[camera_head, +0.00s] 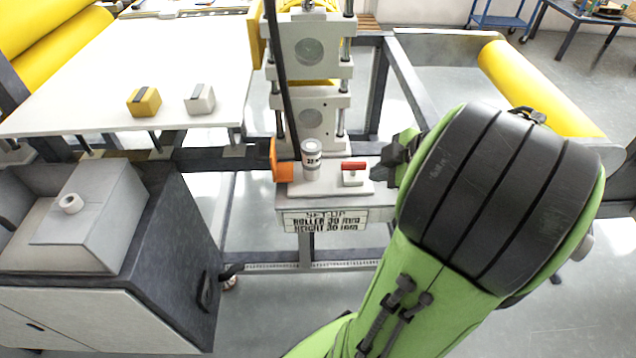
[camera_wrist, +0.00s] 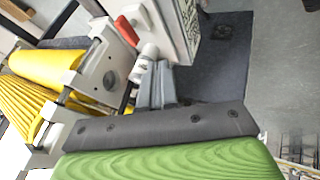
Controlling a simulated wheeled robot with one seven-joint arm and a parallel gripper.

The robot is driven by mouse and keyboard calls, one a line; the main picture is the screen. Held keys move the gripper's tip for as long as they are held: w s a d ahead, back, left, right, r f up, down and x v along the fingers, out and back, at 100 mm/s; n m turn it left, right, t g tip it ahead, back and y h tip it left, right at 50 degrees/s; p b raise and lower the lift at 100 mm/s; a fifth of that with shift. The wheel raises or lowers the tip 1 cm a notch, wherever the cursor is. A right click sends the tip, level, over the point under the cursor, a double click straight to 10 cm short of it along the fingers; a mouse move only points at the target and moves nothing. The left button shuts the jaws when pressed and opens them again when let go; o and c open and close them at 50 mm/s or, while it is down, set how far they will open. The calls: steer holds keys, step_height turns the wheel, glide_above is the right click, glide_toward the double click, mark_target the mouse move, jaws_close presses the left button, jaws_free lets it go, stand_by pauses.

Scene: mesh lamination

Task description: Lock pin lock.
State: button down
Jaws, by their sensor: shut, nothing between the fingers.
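In the wrist view my gripper's grey fingers (camera_wrist: 156,84) are together and empty, below the red handle in the picture. Whether the pin is engaged cannot be told.
A white cylinder with a dial (camera_head: 311,158) stands left of the red handle, close by. An orange block (camera_head: 283,172) and a black rod (camera_head: 281,70) are further left. The roller tower (camera_head: 309,60) rises behind. A grey cabinet (camera_head: 180,230) stands at left.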

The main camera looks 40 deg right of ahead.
mark_target(354, 166)
steer(key=shift+d, duration=0.25)
steer(key=b+x, duration=0.2)
steer(key=x, duration=0.8)
steer(key=shift+a+f+b, duration=0.1)
steer(key=shift+f+b, duration=0.1)
steer(key=shift+b, duration=0.2)
steer(key=shift+w+d+r, duration=0.2)
steer(key=shift+w+d, duration=0.7)
steer(key=shift+w, duration=0.3)
steer(key=shift+w+d, duration=0.3)
steer(key=shift+w, duration=0.15)
